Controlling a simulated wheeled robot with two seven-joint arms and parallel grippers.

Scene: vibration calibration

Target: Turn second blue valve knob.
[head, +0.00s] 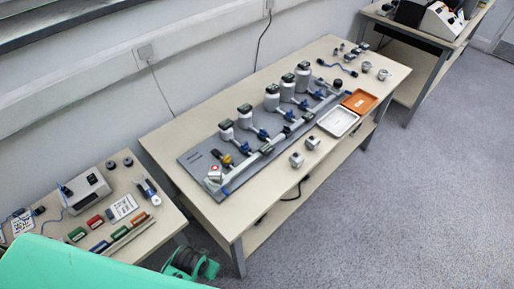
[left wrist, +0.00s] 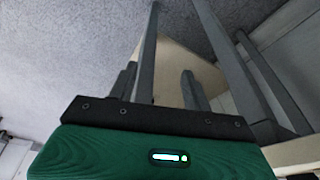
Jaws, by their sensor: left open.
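A grey valve panel (head: 206,163) lies on the middle table. Several blue valve knobs stand in a row along its pipe; the one second from the near left end (head: 263,134) sits in front of the grey cylinders (head: 245,119). Their exact turn angle is too small to tell. My left gripper (left wrist: 160,78) shows in the left wrist view, open and empty, with table legs and grey floor beyond it. No knob shows between its fingers. In the head view a green part of mine fills the lower left corner, far from the knobs. My right gripper is not in view.
An orange tray (head: 359,101) and a white tray (head: 338,121) sit right of the panel, near small metal blocks (head: 297,160). A lower left table holds a grey box (head: 88,191) and coloured blocks. A wall (head: 120,70) runs behind. The floor at right is clear.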

